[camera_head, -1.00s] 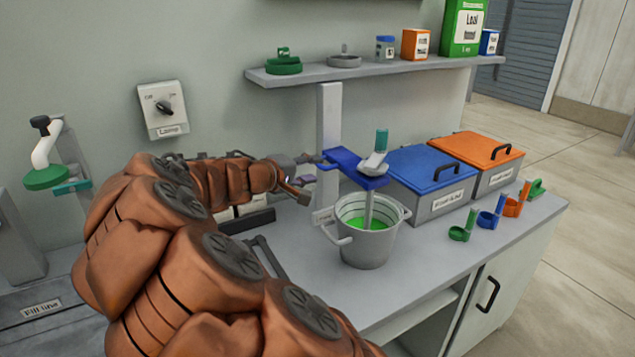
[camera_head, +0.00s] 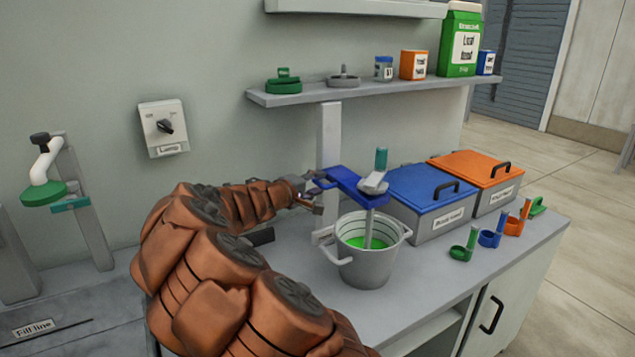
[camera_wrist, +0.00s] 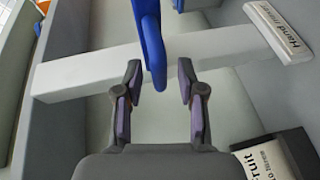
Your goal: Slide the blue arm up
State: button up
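The blue arm (camera_head: 352,180) sticks out from a light grey upright post (camera_head: 329,140) and carries a stirrer with a teal-topped motor (camera_head: 375,178). The stirrer's shaft reaches down into a grey bucket (camera_head: 367,262) holding green liquid. My gripper (camera_head: 317,195) is at the post end of the blue arm. In the wrist view the end of the blue arm (camera_wrist: 152,45) lies between the open fingers of my gripper (camera_wrist: 159,72), with a gap on both sides. The post runs across behind it, with a label plate at its right end.
A shelf (camera_head: 345,92) with jars and boxes is above the blue arm. Blue-lidded (camera_head: 433,190) and orange-lidded (camera_head: 478,170) bins stand to the right, with several small scoops on the counter in front. A lamp switch (camera_head: 163,128) is on the wall at left.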

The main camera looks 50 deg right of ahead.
jog(key=shift+d, duration=0.3)
grip_shut()
dwell(0.6)
